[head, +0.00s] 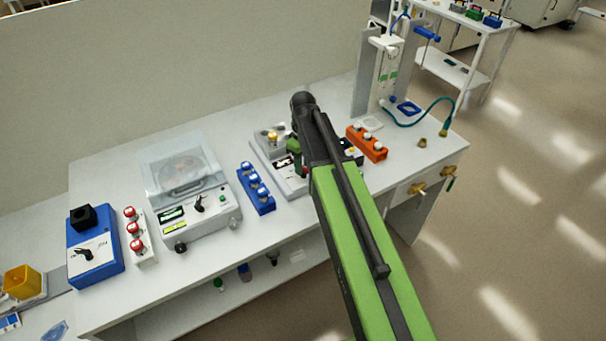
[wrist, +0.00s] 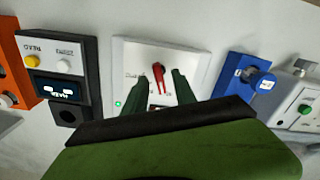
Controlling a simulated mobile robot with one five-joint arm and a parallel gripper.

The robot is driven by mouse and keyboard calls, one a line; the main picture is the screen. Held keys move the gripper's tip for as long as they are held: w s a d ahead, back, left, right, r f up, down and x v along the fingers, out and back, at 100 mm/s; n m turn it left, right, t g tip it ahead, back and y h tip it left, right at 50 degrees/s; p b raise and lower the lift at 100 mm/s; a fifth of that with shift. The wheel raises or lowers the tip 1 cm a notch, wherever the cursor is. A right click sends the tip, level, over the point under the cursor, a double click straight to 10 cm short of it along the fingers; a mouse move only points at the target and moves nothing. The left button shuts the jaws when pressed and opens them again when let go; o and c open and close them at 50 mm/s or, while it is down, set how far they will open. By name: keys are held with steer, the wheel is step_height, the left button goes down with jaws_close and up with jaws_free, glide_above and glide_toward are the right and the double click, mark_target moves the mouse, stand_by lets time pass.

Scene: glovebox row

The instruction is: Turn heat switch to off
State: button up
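The heat switch appears to be the red pointer knob (wrist: 159,78) on a white panel (wrist: 195,62) in the wrist view. The panel's small lettering is too blurred to read; a green light (wrist: 118,103) glows at its lower left. My gripper (wrist: 158,73) is open, its two dark green fingers on either side of the knob with gaps visible. Whether they touch the panel cannot be told. In the head view the white device (head: 262,152) stands mid-bench, partly hidden by my arm, with my gripper (head: 298,158) over it.
In the wrist view a black unit with a small display (wrist: 65,85) sits close on the left.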

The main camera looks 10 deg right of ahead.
jaws_close()
steer(key=shift+n, duration=0.3)
stand_by(0.4)
steer(key=n, duration=0.3)
steer(key=shift+f+n, duration=0.1)
steer(key=shift+n, duration=0.3)
steer(key=shift+s+n, duration=0.1)
steer(key=shift+n, duration=2.1)
